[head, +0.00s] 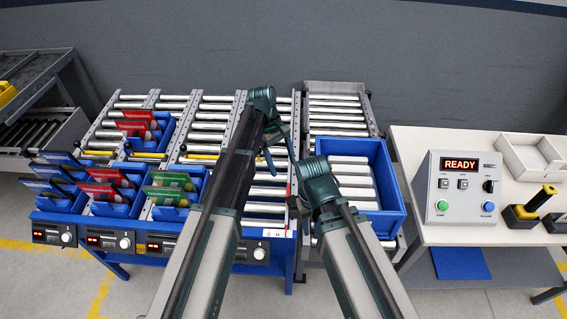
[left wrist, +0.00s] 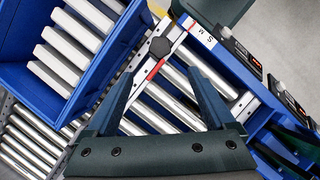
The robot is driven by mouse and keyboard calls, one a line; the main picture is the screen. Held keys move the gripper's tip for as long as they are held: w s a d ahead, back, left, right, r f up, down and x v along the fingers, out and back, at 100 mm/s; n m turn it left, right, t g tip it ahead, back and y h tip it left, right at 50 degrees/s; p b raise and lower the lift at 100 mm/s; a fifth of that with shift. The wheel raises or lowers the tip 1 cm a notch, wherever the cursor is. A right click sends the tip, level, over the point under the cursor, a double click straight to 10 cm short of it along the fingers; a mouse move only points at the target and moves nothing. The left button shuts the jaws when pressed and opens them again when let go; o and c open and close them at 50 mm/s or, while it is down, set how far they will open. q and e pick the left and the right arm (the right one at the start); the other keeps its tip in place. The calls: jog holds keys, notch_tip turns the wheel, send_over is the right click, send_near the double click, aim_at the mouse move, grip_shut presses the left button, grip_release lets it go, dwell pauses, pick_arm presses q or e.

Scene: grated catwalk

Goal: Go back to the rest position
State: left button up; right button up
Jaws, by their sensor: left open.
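My left gripper (head: 282,166) is above the roller rack (head: 268,190), fingers pointing down. In the left wrist view its two dark blue fingers (left wrist: 160,88) are spread apart with nothing between them. Beyond them are bare rollers, a dark knob (left wrist: 160,47) on a lane divider and an "S M" label (left wrist: 199,33). My right arm (head: 322,185) is bent beside it, in front of the blue crate; its fingers are not clear.
The blue crate (head: 398,212), holding several pale bars, stands close on the right. Blue bins (head: 120,209) with coloured cards sit in the left lanes. A control box (head: 460,211) reading READY stands on the right-hand table (head: 420,150).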

dwell(0.3)
pick_arm(q)
jog(key=s+a+f+m+t+y, duration=0.2)
jog(key=s+a+m+t+y, duration=0.15)
jog(key=s+a+m, duration=0.85)
jog(key=s+d+f+b, duration=0.1)
jog(key=s+d, duration=0.8)
jog(key=d, duration=0.1)
jog(key=shift+s+d+f+m+y+b, duration=0.2)
jog(key=shift+s+m+y+b, duration=0.1)
jog(key=shift+y+b, duration=0.15)
